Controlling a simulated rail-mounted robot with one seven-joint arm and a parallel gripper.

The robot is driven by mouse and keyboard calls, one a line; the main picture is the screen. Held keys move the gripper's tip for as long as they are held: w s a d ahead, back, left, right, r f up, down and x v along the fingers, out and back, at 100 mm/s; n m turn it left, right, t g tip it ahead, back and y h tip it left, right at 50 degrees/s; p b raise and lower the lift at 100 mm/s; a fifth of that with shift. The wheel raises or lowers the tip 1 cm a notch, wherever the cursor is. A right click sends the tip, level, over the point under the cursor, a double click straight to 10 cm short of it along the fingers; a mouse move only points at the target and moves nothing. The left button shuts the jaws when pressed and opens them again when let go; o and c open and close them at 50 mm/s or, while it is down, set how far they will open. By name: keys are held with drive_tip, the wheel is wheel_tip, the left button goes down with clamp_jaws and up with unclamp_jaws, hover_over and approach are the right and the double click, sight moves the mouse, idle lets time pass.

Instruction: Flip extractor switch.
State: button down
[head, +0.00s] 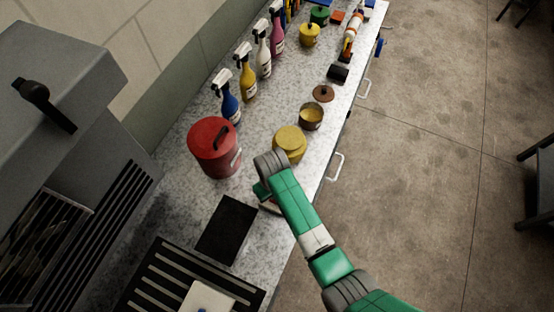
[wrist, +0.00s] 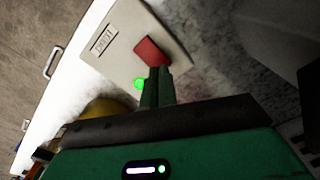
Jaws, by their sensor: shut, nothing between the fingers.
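The extractor switch is a pale box (wrist: 120,62) in the wrist view, with a printed label (wrist: 104,41) too blurred to read. It has a red rocker (wrist: 149,50) and a lit green lamp (wrist: 139,84). My gripper (wrist: 158,72) is shut and empty, its fingertips at the lower edge of the red rocker. They overlap it in the picture; I cannot tell whether they touch. In the head view my green arm covers most of the box and the gripper's fingers.
In the head view, a red pot (head: 214,150) and a yellow lidded tin (head: 289,143) stand near my wrist on the speckled counter. A black mat (head: 228,230) lies left of it. Several spray bottles line the wall; a grey hood (head: 70,70) rises at left.

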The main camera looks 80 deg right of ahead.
drive_tip(key=shift+f+b, duration=0.5)
drive_tip(key=shift+f, duration=0.35)
idle(0.3)
wheel_tip(320, 180, up, 7)
drive_tip(key=p, duration=0.7)
drive_tip(key=shift+r, duration=0.1)
